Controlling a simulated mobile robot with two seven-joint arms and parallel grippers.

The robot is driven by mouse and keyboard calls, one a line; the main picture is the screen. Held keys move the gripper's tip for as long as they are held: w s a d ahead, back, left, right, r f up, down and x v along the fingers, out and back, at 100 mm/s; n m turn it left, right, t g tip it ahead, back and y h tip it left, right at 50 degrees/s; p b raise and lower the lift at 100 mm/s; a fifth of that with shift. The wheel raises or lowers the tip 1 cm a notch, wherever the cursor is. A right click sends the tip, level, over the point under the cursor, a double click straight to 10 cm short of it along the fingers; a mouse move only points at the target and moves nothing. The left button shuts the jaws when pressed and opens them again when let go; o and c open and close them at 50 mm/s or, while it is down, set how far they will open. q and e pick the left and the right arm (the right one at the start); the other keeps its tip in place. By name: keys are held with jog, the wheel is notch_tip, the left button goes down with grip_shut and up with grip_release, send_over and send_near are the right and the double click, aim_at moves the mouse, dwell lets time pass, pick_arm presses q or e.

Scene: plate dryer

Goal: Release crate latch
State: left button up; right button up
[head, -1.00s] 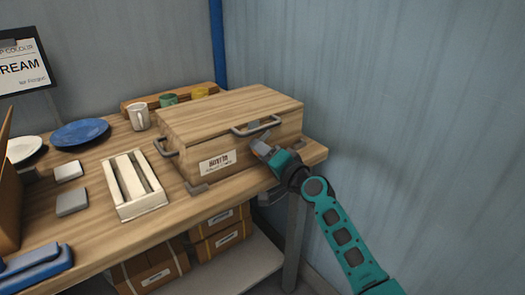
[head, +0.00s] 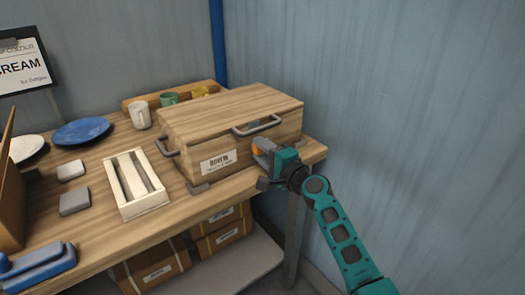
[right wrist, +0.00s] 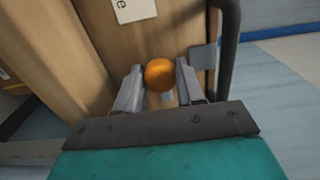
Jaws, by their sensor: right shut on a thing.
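The wooden crate (head: 228,119) stands shut on the right end of the workbench, with a metal handle on its front and another on its left side. An orange ball knob (right wrist: 159,74), which looks like the latch's knob, sits at the crate's front face, below the front handle (head: 257,126). My right gripper (head: 264,148) is shut on this knob, with one finger on each side of it in the right wrist view (right wrist: 159,88). In the head view the fingers partly hide the knob (head: 257,151). My left gripper is not in view.
A white slotted rack (head: 137,207) stands left of the crate, with grey blocks (head: 74,201) and plates (head: 82,132) beyond. Mugs (head: 141,115) stand behind. A blue wall is close on the right. Cardboard boxes (head: 152,271) sit on the lower shelf.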

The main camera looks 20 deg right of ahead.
dwell(0.3)
jog(key=o, duration=1)
jog(key=v, duration=1.3)
jog(key=s+a+f+n+g+h, duration=0.1)
jog(key=s+f+n+g, duration=0.1)
jog(key=s+f+n, duration=0.3)
jog(key=s+a+f+n+g+h, duration=0.1)
jog(key=s+a+f+n+g, duration=0.1)
jog(key=s+f+n, duration=0.4)
jog(key=s+a+f+n+g+h+p, duration=0.1)
jog(key=s+a+f+n+g+h, duration=0.1)
jog(key=s+f+n, duration=0.3)
jog(key=shift+s+f+n, duration=0.2)
jog(key=shift+s+f, duration=0.75)
jog(key=shift+s, duration=0.25)
jog(key=shift+s+f+n, duration=0.2)
jog(key=shift+s+f, duration=0.8)
jog(key=shift+s, duration=0.2)
